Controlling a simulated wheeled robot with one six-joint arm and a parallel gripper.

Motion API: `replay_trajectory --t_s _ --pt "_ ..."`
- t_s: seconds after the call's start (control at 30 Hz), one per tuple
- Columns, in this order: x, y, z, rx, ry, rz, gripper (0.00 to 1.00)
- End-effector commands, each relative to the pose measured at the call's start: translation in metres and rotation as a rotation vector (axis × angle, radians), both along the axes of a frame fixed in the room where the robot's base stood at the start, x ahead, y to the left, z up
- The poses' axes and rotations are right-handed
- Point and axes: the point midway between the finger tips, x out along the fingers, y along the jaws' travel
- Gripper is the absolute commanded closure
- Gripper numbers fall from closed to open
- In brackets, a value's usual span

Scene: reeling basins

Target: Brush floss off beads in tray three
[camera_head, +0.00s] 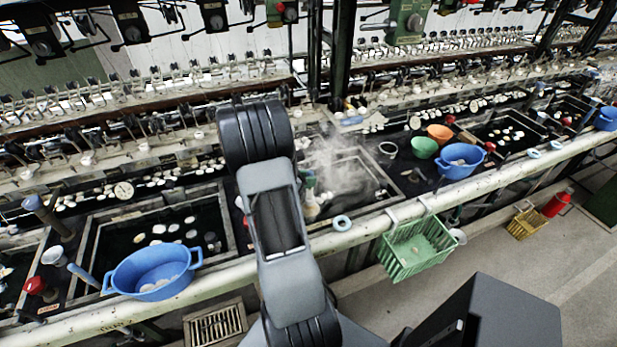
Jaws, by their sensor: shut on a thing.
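My arm fills the middle of the view and hides my gripper. A small green and tan thing (310,208) shows just right of my arm at the steaming basin; I cannot tell whether it is a brush or whether it is held. The steaming basin (375,165) has dark water and is partly covered by steam and my arm. Another basin (88,240), on the left, holds several pale floating beads (158,229). A third basin (500,120) lies to the right with pale beads in it. No basin shows a readable number.
A blue tub (120,279) stands at the front left. Another blue tub (460,172), a green bowl (424,146) and an orange bowl (440,131) stand at the right. A green basket (405,262) hangs from the pale front rail (520,170). Reeling machinery (130,120) runs behind.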

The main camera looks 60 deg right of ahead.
Motion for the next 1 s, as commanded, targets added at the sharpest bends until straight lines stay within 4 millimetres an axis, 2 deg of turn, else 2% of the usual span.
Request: replay_trajectory --t_s 0.17,0.27,0.4,0.6,1.0 --pt "-0.013 -0.005 -0.001 -0.001 -0.002 -0.003 1.0" --pt "-0.013 -0.013 -0.001 -0.002 -0.002 -0.002 1.0" --pt "-0.007 -0.021 0.0 -0.002 -0.002 0.0 1.0" --pt "0.008 -0.017 0.0 -0.001 -0.002 0.001 1.0" --pt "0.004 -0.015 0.033 -0.001 -0.002 -0.001 1.0"
